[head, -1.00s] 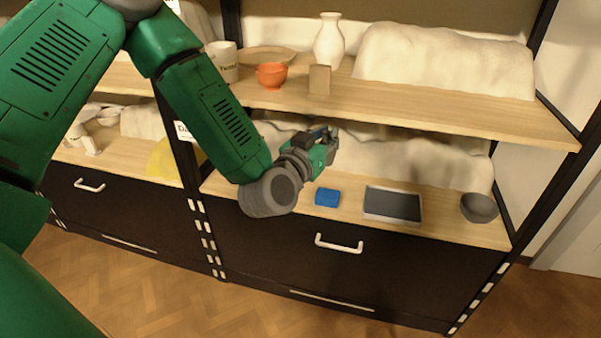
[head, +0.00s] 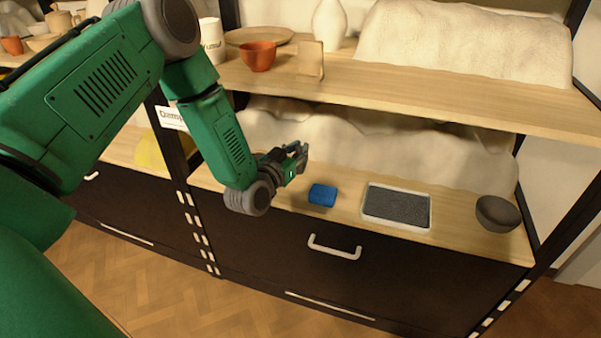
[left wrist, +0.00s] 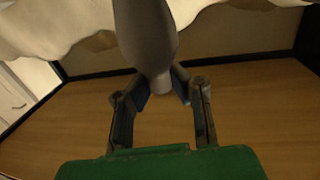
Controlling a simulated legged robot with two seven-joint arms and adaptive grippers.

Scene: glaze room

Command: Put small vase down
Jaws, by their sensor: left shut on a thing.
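My left gripper (head: 297,160) is over the lower shelf board, up and left of a blue block. In the left wrist view the gripper (left wrist: 163,92) is shut on the small vase (left wrist: 146,35), a smooth grey rounded body with a narrow end between the fingers. The vase's far end is cut off at the top of that view. In the head view I cannot make out the vase at the gripper. I cannot tell whether it touches the board. My right gripper is not in view.
The lower shelf board (head: 352,213) holds a blue block (head: 322,195), a dark tray with a pale rim (head: 367,207) and a dark grey bowl (head: 497,214). The upper shelf (head: 420,93) above holds an orange bowl (head: 258,56) and a white vase (head: 329,24). Pale lumpy cloth lies behind.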

